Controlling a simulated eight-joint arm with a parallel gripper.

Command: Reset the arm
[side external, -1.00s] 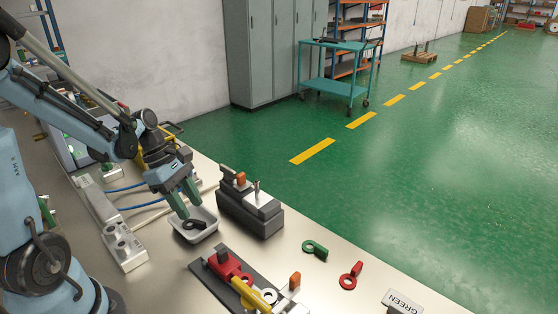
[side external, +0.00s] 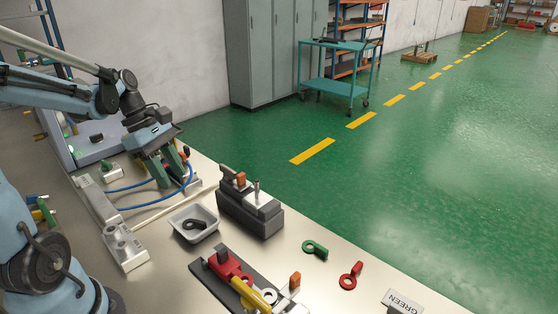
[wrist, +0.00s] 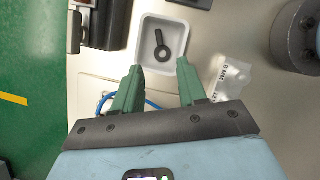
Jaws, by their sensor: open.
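My gripper (side external: 159,172) is open and empty, with two green fingers pointing down above the blue hoses at the back of the bench. The fingers also show in the wrist view (wrist: 157,92), spread apart with nothing between them. A black ring-ended part (side external: 194,225) lies in a small white tray (side external: 209,212), in front of and to the right of my gripper in the side view. In the wrist view the black part (wrist: 161,46) lies in the tray (wrist: 147,25) beyond the fingertips, apart from them.
A dark block fixture (side external: 250,213) stands right of the tray. A red and yellow clamp fixture (side external: 235,275) is at the front. Blue hoses (side external: 150,207) run beneath my gripper.

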